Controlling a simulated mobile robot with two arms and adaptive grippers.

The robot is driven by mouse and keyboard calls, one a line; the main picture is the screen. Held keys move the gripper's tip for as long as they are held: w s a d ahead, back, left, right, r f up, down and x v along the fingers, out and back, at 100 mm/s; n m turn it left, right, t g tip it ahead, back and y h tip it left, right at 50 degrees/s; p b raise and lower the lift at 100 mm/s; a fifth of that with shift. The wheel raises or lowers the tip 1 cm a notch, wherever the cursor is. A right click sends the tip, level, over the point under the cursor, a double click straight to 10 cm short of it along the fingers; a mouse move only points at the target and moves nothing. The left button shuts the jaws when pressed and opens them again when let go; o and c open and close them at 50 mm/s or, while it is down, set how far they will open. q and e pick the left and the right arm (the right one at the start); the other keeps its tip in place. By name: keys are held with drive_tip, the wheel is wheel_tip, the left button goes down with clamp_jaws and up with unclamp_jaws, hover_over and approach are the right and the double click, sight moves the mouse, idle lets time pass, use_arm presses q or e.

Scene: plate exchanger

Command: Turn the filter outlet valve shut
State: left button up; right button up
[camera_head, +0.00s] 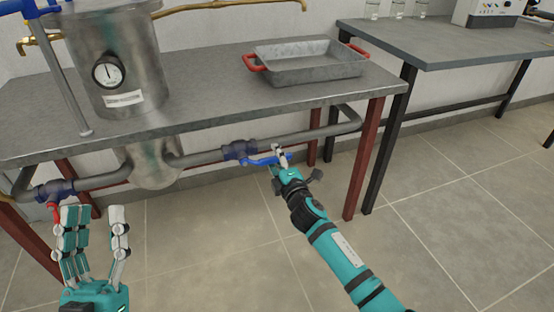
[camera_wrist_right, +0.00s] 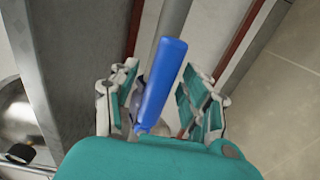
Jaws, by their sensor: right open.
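A valve (camera_head: 240,150) with a blue lever handle (camera_head: 262,160) sits on the grey pipe under the metal table, right of the filter vessel. The lever lies roughly along the pipe. My right gripper (camera_head: 281,160) is at the lever's free end. In the right wrist view the blue lever (camera_wrist_right: 162,85) runs between the open fingers of the right gripper (camera_wrist_right: 163,100), with gaps on both sides. A second valve with a red handle (camera_head: 54,206) is at the far left. My left gripper (camera_head: 97,215) is open and empty, fingers up, near that red handle.
The steel vessel (camera_head: 130,65) with a gauge passes through the table (camera_head: 210,90). A metal tray (camera_head: 310,70) with red handles stands on it. A red table leg (camera_head: 364,160) is right of my right gripper. The tiled floor in front is clear.

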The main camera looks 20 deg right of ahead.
clamp_jaws()
use_arm(q)
drive_tip(key=shift+a, duration=0.15)
use_arm(e)
drive_tip(key=shift+d+f, duration=0.1)
drive_tip(key=shift+f, duration=0.05)
